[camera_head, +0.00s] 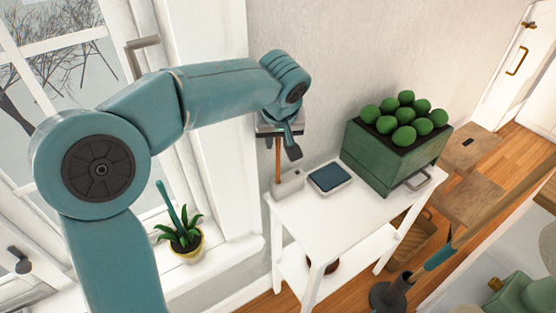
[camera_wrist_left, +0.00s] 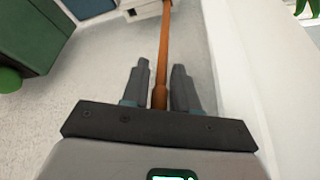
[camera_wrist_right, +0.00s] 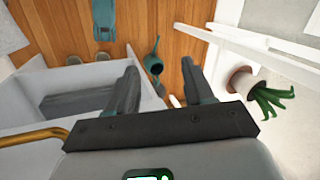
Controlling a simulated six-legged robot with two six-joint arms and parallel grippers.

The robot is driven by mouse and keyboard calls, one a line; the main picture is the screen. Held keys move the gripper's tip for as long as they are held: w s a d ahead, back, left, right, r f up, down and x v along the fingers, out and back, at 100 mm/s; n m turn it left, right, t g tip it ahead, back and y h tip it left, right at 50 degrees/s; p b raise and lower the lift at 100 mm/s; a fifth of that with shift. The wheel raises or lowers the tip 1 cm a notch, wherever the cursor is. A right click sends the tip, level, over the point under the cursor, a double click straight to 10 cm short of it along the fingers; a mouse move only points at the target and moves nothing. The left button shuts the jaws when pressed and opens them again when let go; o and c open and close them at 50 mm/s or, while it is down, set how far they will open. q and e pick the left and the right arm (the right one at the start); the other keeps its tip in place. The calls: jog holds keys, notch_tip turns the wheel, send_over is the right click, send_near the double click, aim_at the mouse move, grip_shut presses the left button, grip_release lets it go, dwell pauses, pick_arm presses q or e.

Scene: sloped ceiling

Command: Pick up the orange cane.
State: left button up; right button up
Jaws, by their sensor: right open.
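The orange cane (camera_head: 278,160) stands upright by a small pale block (camera_head: 289,183) on a white side table (camera_head: 335,215). In the left wrist view the cane (camera_wrist_left: 163,45) runs between the fingers of my left gripper (camera_wrist_left: 161,80). These fingers are close on both sides of it, with narrow gaps showing; whether they grip it is unclear. In the head view my left gripper (camera_head: 284,141) is at the cane's upper end and hides it. My right gripper (camera_wrist_right: 158,85) is open and empty in the right wrist view, away from the cane.
A dark blue tray (camera_head: 330,176) and a green crate (camera_head: 400,155) of round green fruits share the tabletop. A potted plant (camera_head: 184,238) sits on the windowsill at left. A wall lies behind the table. A wicker basket (camera_head: 412,243) is below it.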

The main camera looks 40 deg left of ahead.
pick_arm(q)
grip_shut()
